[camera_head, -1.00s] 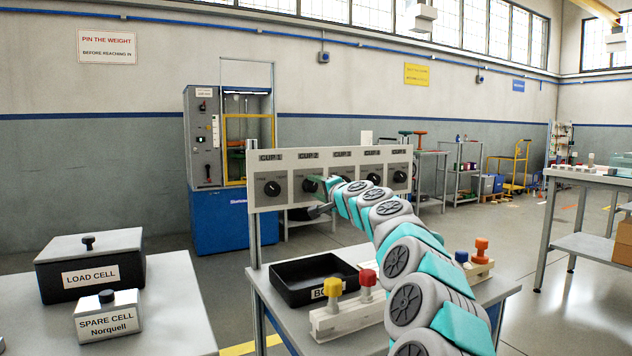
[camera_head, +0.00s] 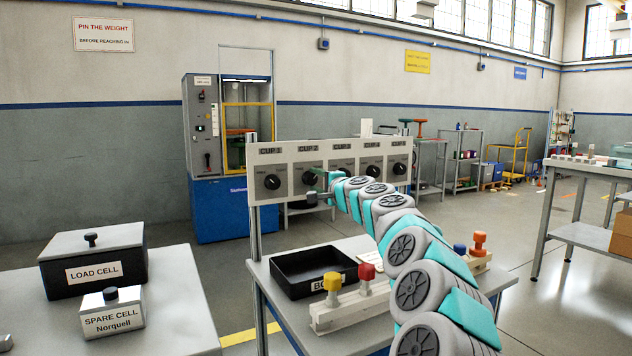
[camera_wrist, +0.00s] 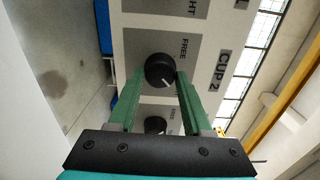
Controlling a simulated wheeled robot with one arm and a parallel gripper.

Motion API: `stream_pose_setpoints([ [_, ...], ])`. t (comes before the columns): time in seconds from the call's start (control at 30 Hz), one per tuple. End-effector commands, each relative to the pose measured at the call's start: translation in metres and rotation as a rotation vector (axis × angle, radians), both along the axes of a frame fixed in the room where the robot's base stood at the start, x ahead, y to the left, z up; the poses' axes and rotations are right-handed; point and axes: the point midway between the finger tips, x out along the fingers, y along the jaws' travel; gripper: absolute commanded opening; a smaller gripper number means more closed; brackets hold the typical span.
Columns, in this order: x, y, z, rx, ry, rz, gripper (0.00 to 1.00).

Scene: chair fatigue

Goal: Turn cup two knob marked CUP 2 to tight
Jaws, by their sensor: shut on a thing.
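The CUP 2 knob (camera_wrist: 160,69) is round and black with a white pointer line. It sits on the grey panel (camera_head: 291,193), second from the left. In the wrist view the FREE mark is beside it, and its pointer slants to the lower right, away from FREE. The TIGHT mark of this knob is hidden by the fingers. My gripper (camera_wrist: 161,80) has its green fingers on either side of the knob and is shut on it. In the head view the knob (camera_head: 309,178) is partly covered by my gripper (camera_head: 321,181).
The CUP 1 knob (camera_head: 272,181) is to the left, with more knobs to the right, partly behind my arm. Below the panel, a black bin (camera_head: 290,279) and a rack with yellow and red knobs (camera_head: 345,308) stand on the table.

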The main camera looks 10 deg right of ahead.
Motion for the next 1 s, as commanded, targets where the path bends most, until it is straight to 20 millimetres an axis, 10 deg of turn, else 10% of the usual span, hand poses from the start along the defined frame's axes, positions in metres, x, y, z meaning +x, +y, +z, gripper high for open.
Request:
stream_pose_setpoints([
  [0.07,0.000,-0.001,0.000,0.001,0.000,-0.002,0.00],
  [0.1,0.000,-0.001,0.000,0.001,0.000,-0.002,0.54],
  [0.3,0.000,-0.001,0.000,0.000,0.000,-0.001,0.77],
  [1.0,-0.031,-0.012,0.001,0.004,-0.003,-0.002,0.79],
])
